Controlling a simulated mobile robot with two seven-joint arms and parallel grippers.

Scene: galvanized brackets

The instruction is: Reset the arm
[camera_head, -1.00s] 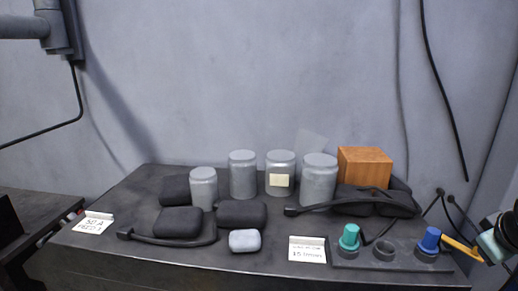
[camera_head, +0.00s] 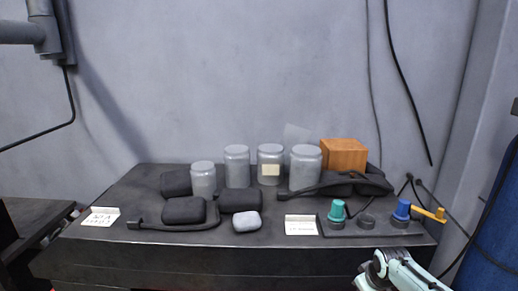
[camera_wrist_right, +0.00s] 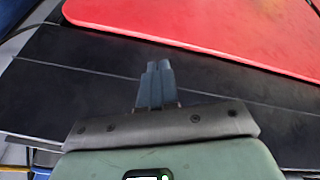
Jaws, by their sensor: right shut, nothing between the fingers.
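My right gripper (camera_wrist_right: 154,80) shows in the right wrist view with its two dark fingers together and nothing between them. It is over a dark panel with thin light lines, below a red panel. In the head view, pale and dark links of my right arm (camera_head: 400,272) show at the bottom right, below the table's front edge. The fingers are not clearly visible there. My left gripper is in neither view.
The dark table (camera_head: 270,254) holds grey jars (camera_head: 237,167), black pouches (camera_head: 184,210), a small grey block (camera_head: 247,222) and a wooden box (camera_head: 344,154). A green knob (camera_head: 337,210) and a blue knob (camera_head: 401,210) with a yellow lever (camera_head: 429,214) stand at right.

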